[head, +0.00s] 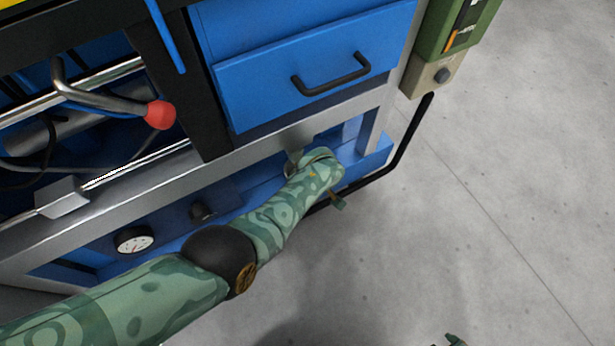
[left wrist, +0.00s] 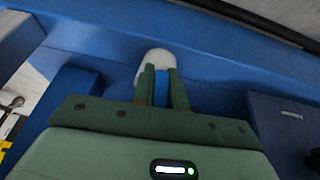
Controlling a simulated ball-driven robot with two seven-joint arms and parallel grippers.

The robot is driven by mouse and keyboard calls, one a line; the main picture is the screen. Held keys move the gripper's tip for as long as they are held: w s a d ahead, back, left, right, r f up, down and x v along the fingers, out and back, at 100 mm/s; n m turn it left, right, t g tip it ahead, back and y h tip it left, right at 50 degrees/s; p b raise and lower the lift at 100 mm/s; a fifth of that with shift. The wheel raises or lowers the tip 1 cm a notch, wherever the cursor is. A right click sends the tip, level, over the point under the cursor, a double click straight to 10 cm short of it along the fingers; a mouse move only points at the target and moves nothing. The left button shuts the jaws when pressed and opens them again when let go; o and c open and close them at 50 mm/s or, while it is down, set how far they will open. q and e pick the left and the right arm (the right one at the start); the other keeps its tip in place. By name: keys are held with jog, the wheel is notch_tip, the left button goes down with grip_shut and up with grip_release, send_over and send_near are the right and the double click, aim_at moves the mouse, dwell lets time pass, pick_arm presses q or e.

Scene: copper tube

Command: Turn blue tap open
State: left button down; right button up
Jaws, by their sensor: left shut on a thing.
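The blue tap (left wrist: 162,88) shows as a narrow blue piece between the two green fingers of my left gripper (left wrist: 161,76) in the left wrist view. A pale rounded part (left wrist: 157,57) stands just behind the fingertips, against the blue panel. My left gripper is shut on the tap. In the head view my left forearm reaches under the bench's grey rail, and my wrist hides the tap and most of the fingers. A small dark green tip at the bottom edge of the head view looks like part of my right gripper (head: 455,340); its jaws cannot be made out.
A blue drawer (head: 310,75) with a black handle hangs above my left wrist. A red-tipped lever (head: 160,114) and a pressure gauge (head: 134,240) are to the left. A black pipe (head: 408,145) runs down from a green box. The grey floor at right is clear.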

pick_arm(q)
jog(key=shift+y, duration=0.3)
pick_arm(e)
jog(key=shift+w+a+r, duration=0.1)
jog(key=shift+w+a, duration=0.25)
jog(key=shift+w, duration=0.05)
jog(key=shift+a, duration=0.1)
pick_arm(q)
jog(key=c, duration=1.4)
grip_release()
pick_arm(e)
jog(key=shift+r, duration=0.1)
jog(key=s+d+f+g+h+p, duration=0.1)
jog(key=s+d+g+p, duration=0.1)
jog(key=s+d+p, duration=0.25)
pick_arm(q)
jog(key=p+v, duration=0.3)
jog(key=v, duration=0.9)
pick_arm(e)
jog(key=s+f+g, duration=0.1)
jog(key=s+f, duration=0.8)
jog(key=s, duration=0.4)
jog(key=shift+f+m+g+y, duration=0.3)
jog(key=shift+y, duration=0.1)
